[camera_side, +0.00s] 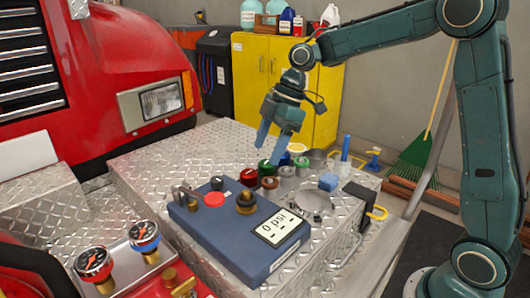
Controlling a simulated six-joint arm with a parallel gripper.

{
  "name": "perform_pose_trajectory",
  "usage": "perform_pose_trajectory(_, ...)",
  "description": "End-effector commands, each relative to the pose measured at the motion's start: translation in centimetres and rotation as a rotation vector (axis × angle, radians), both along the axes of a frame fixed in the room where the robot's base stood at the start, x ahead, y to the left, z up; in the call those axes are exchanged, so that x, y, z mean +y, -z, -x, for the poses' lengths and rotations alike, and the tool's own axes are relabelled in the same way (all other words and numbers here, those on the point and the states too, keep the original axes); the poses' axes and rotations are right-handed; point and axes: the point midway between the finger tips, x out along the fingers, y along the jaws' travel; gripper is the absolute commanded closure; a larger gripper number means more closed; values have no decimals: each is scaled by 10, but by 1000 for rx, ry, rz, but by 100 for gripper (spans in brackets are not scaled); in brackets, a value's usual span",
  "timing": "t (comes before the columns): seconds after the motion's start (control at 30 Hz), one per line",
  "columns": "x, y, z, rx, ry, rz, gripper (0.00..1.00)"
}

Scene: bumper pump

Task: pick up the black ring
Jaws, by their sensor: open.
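My gripper (270,146) is open, pointing down above the cluster of small round parts on the diamond-plate surface. No part stands out clearly as a loose black ring. A dark ring-like collar (246,201) shows around a brass fitting on the blue pump box (235,238). In the cluster, a dark red part (249,176) and a green part (266,168) are nearest below my fingertips. I see nothing held between the fingers. The small parts partly overlap, so a dark ring behind them could be hidden.
A brown part (270,185), grey parts, a blue sponge-like block (328,182) and a shallow metal dish (310,202) are close together. A black holder (357,191) stands at right. Two gauges (93,262) are front left. The plate's back left is clear.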

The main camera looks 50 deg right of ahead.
Motion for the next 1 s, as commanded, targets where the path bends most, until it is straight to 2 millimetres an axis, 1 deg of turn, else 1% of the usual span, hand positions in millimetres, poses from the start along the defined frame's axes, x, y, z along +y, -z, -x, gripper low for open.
perform_pose_trajectory(0.3,17,44,-6,5,-3,0,33)
perform_pose_trajectory(0.5,25,63,-10,2,-2,0,33)
perform_pose_trajectory(0.6,26,68,-10,1,-1,2,33)
perform_pose_trajectory(0.87,27,70,-11,1,-1,2,33)
perform_pose_trajectory(1.0,31,78,-13,3,-2,1,33)
